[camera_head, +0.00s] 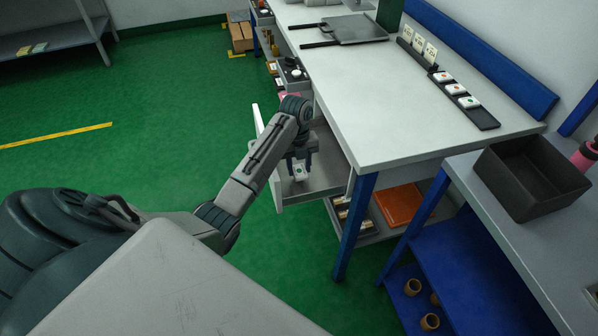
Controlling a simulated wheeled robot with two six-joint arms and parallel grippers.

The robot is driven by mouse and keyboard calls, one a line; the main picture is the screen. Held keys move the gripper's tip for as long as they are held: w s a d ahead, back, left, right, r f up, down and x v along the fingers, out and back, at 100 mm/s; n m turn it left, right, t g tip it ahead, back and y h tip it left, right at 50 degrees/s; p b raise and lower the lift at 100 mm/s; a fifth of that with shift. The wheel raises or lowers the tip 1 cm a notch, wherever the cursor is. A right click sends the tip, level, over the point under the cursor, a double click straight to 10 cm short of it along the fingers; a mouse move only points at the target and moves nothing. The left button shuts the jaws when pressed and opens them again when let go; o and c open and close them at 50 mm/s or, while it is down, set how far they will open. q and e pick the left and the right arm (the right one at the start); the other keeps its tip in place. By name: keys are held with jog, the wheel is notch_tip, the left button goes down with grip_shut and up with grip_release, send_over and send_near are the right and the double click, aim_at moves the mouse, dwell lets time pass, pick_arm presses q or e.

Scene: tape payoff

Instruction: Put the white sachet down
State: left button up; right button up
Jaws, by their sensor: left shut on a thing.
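My left gripper (300,168) reaches down over an open grey drawer (325,178) under the white-topped table. It is shut on a small white sachet (302,174), which sits low between the fingers, inside the drawer's outline. The fingers and arm hide part of the sachet. I cannot tell whether the sachet touches the drawer floor. My right gripper is not in view.
The drawer's pale front panel (270,160) stands close beside my left arm. A black tray (486,122) with several white packets lies on the white table (385,110). A dark open box (530,185) stands on the grey bench at right. The table's middle is clear.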

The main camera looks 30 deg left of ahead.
aim_at(299, 169)
pick_arm(q)
jog(key=shift+f, duration=1.3)
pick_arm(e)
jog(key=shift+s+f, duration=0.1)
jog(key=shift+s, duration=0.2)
pick_arm(q)
jog(key=shift+f, duration=0.1)
jog(key=o, duration=1)
jog(key=shift+c, duration=0.2)
jog(key=r, duration=0.6)
jog(key=shift+w+a, duration=0.3)
jog(key=shift+a, duration=0.05)
notch_tip(299, 169, up, 2)
jog(key=shift+w+a+r+p, duration=0.15)
jog(key=shift+r+p, duration=0.1)
jog(key=shift+p, duration=0.5)
jog(key=r+p, duration=0.1)
jog(key=r, duration=0.1)
jog(key=r+p, duration=0.1)
jog(key=p, duration=0.1)
jog(key=shift+w+a+r, duration=0.15)
jog(key=shift+a+r, duration=0.05)
jog(key=shift+r, duration=0.15)
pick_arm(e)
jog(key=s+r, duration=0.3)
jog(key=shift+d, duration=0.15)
